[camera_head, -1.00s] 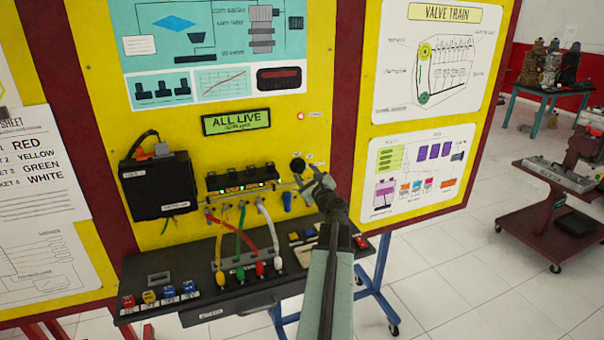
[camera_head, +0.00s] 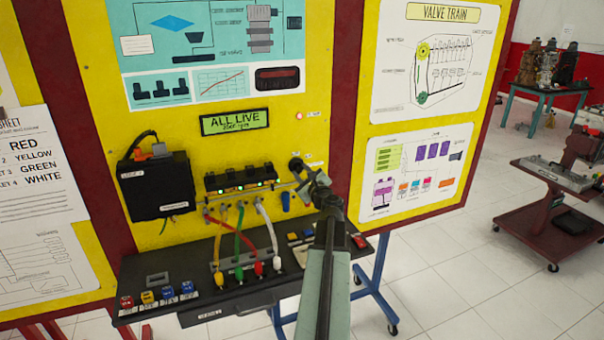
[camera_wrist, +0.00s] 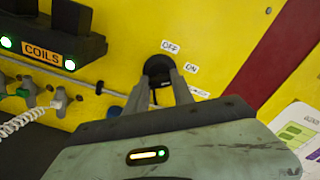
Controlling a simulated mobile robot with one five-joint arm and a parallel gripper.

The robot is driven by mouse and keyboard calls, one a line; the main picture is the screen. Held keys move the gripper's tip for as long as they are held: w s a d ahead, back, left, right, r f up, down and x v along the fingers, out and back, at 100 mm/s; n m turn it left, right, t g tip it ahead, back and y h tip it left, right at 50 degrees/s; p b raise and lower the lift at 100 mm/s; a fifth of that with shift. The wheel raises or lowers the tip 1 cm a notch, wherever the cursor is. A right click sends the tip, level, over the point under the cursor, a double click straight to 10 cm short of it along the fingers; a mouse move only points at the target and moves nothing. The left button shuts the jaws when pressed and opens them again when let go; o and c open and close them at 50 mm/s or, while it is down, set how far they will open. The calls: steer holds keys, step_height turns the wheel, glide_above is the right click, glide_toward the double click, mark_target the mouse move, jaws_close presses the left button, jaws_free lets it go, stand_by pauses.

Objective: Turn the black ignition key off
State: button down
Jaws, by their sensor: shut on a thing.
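The black ignition key (camera_wrist: 157,67) sits in a round black switch on the yellow panel. In the wrist view, an OFF label (camera_wrist: 170,47) is above and right of it, an ON label (camera_wrist: 191,69) to its right, and a third, unreadable label lower right. My gripper (camera_wrist: 161,84) is shut on the key, a grey finger on each side. The fingers and wrist hide the key's lower part, so its exact angle is unclear. In the head view the key (camera_head: 295,164) and my gripper (camera_head: 302,179) are right of the coil row.
The green display (camera_head: 234,122) reads ALL LIVE, with a red light (camera_head: 299,116) beside it. The coil block (camera_head: 241,180) has green lights lit. Coloured leads run to the shelf (camera_head: 190,255) below. The floor at right is clear up to a red cart (camera_head: 545,215).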

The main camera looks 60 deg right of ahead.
steer(key=n, duration=1)
steer(key=shift+n, duration=0.4)
stand_by(0.4)
steer(key=c, duration=1.1)
jaws_free()
steer(key=shift+s, duration=0.1)
